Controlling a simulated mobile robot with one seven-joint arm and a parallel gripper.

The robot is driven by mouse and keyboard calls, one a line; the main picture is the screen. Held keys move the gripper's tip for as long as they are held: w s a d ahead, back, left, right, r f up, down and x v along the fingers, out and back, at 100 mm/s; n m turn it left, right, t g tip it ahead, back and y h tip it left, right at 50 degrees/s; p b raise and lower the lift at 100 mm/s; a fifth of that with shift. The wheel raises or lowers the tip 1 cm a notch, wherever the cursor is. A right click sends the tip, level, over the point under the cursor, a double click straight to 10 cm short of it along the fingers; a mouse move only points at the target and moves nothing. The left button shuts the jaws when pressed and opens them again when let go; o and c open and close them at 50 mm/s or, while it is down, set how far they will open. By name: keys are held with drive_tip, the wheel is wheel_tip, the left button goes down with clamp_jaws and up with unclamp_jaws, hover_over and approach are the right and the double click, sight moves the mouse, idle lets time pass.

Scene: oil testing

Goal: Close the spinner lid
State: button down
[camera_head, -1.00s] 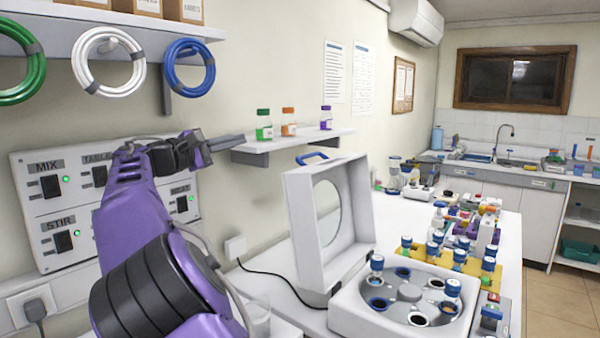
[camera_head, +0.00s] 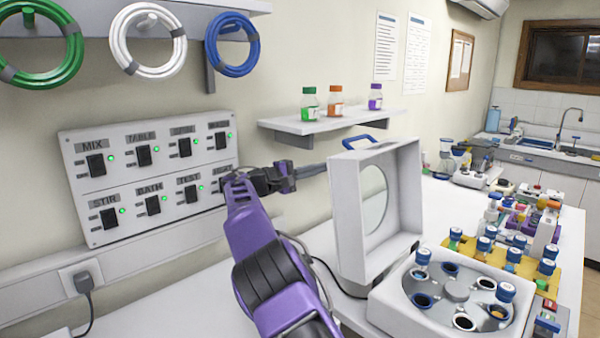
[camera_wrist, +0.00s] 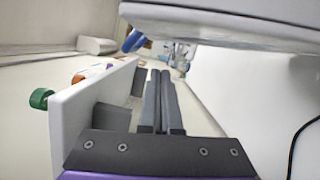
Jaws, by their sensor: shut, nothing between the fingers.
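The spinner (camera_head: 382,316) is a white box on the table at the lower right of the head view. Blue-capped vials stand in some of its rotor holes (camera_head: 457,289). Its lid (camera_head: 345,220), white with a round window, stands open and upright at the back left edge. A blue handle (camera_head: 366,142) is on the lid's top; it also shows in the wrist view (camera_wrist: 134,40). My gripper (camera_head: 326,168) is shut and empty, left of the lid and below the handle's height. In the wrist view its fingers (camera_wrist: 160,75) point forward, with the lid (camera_wrist: 240,32) above right.
A wall shelf (camera_head: 330,122) with three bottles is above and behind my gripper; it is close on the left in the wrist view (camera_wrist: 75,115). A switch panel (camera_head: 150,170) is on the wall. A yellow rack (camera_head: 515,262) stands behind the spinner.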

drive_tip(key=shift+s+d+r+b, duration=0.2)
drive_tip(key=shift+s+d, duration=0.45)
drive_tip(key=shift+s, duration=0.1)
drive_tip(key=shift+s+d+r+b, duration=0.2)
drive_tip(key=shift+s+d, duration=0.4)
drive_tip(key=shift+s, duration=0.1)
